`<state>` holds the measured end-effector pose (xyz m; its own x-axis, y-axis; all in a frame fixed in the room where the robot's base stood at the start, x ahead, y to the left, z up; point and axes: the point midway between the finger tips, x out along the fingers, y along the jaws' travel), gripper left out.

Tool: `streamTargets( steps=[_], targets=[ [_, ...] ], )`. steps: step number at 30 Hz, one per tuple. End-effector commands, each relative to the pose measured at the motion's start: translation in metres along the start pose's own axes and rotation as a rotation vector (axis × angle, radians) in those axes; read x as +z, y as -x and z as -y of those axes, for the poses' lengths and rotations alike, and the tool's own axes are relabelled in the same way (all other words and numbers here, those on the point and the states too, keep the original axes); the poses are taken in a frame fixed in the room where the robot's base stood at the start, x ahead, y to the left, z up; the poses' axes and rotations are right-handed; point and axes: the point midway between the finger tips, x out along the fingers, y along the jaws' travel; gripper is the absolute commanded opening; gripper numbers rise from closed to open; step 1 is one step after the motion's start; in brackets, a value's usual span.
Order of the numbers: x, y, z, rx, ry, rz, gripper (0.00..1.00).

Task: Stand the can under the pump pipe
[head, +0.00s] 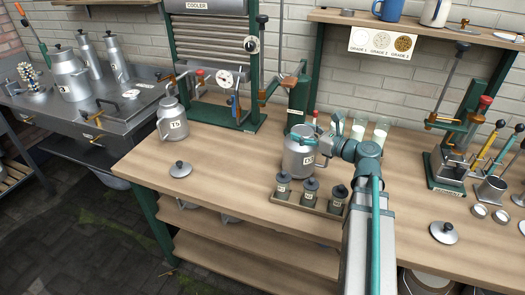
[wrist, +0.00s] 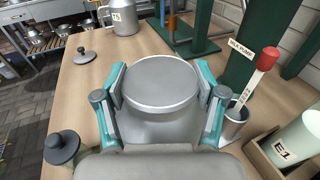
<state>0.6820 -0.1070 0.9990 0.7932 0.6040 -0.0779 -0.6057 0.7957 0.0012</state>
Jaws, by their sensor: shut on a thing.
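A grey metal can (head: 298,160) with a label is upright at the middle of the bench, just behind a tray of small jars. My gripper (head: 322,146) reaches it from the right and is shut on it. In the wrist view the can (wrist: 160,125) fills the middle, its round top facing me, with the fingers of my gripper (wrist: 160,86) on both sides of its neck. I cannot tell whether its base touches the bench. The green milk pump (head: 300,98) stands behind the can; its label (wrist: 241,50) shows in the wrist view. The pipe's outlet is not clear.
Can T5 (head: 171,122) and a loose lid (head: 180,169) are to the left. The jar tray (head: 300,203) is in front. Glasses of milk (head: 358,130) stand behind my wrist. A green cooler frame (head: 212,75) stands behind.

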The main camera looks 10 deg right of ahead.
Motion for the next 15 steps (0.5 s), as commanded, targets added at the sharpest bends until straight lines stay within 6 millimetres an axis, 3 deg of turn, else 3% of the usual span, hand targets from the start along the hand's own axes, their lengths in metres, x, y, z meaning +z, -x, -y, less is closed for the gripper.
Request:
streamTargets(
  steps=[5,15],
  targets=[
    [0.003,-0.005,0.001,-0.005,-0.002,0.003,0.0],
    [0.008,-0.069,0.002,-0.004,-0.003,0.002,0.0]
  ],
)
